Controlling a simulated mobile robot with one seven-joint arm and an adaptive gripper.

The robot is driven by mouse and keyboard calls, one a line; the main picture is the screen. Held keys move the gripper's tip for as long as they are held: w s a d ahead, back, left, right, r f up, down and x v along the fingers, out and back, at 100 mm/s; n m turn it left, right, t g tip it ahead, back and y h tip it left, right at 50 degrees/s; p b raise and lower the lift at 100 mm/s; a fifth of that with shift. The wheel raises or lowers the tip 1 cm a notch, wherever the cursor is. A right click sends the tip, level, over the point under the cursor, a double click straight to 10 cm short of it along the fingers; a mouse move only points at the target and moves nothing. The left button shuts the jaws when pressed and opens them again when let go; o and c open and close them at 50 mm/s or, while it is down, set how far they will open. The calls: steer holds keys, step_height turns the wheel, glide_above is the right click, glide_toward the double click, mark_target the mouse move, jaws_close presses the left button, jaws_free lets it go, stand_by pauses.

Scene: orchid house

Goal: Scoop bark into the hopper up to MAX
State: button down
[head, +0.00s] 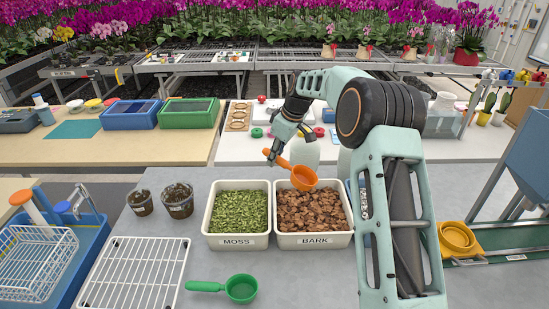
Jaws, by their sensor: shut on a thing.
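My gripper (273,155) is shut on the handle of an orange scoop (304,179). It holds the scoop above the back part of the bark bin. Whether the scoop holds any bark is too small to tell. The bark bin (314,241) is a white tub labelled BARK, filled with brown chips. A blue funnel-shaped container (533,150), which looks like the hopper, stands at the right edge and is partly cut off. No MAX mark on it can be made out.
A white moss bin (238,242) stands left of the bark. A green scoop (241,288) lies in front, beside a white wire rack (135,272). Two dark pots (177,200) stand at left. A yellow bowl (457,237) sits at right, beyond my arm.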

steer(key=s+d+f+b, duration=0.4)
steer(key=d+f+b, duration=0.3)
steer(key=f+b, duration=0.3)
steer(key=w+a+r+g+h+p, duration=0.2)
steer(key=a+r+p, duration=0.3)
steer(key=p, duration=0.6)
steer(key=shift+w+a+r+h+p, duration=0.2)
steer(key=shift+w+r+h+p, duration=0.25)
steer(key=shift+h, duration=0.45)
stand_by(0.4)
steer(key=shift+f, duration=0.1)
